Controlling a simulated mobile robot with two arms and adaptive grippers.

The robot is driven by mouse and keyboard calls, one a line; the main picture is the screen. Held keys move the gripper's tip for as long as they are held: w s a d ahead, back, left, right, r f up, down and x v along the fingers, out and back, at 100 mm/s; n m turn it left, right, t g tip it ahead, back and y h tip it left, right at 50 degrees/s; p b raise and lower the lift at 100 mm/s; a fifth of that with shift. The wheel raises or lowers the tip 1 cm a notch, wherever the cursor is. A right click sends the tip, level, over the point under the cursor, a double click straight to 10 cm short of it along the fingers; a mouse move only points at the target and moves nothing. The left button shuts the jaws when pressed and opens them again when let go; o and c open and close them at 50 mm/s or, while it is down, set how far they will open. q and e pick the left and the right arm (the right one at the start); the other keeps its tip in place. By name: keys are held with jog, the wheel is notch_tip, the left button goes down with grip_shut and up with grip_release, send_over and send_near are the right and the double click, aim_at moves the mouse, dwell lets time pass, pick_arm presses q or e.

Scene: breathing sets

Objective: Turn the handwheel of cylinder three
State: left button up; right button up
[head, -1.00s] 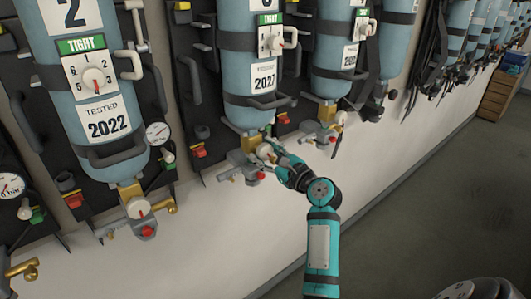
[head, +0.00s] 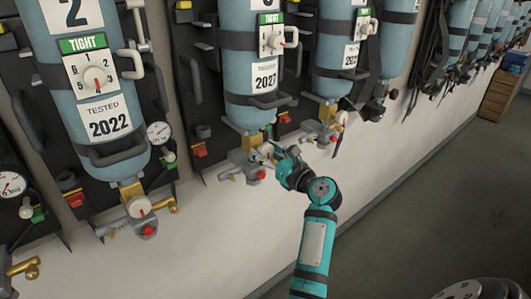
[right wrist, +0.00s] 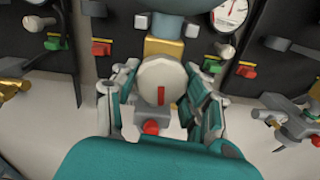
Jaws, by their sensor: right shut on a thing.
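Cylinder three (head: 250,60) is the blue bottle at the middle of the head view, with a TIGHT sign, a dial and a 2027 label; its number is cut off at the top edge. Its valve hangs below on a brass neck (head: 246,142). The white round handwheel (right wrist: 162,81) shows in the right wrist view with a red mark standing vertical. My right gripper (right wrist: 160,92) is shut on the handwheel, a finger on each side. In the head view the right gripper (head: 273,154) partly hides the wheel. My left gripper is not in view.
Cylinder two (head: 85,95), with its own handwheel (head: 139,206) and gauge (head: 159,133), hangs to the left. Another cylinder (head: 340,55) hangs close on the right. A red knob (right wrist: 151,127) sits just below the gripped wheel. The floor at right is open.

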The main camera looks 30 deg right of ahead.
jog(key=o, duration=1.2)
jog(key=shift+c, duration=0.2)
jog(key=s+d, duration=0.1)
jog(key=s, duration=1.1)
jog(key=shift+w, duration=0.1)
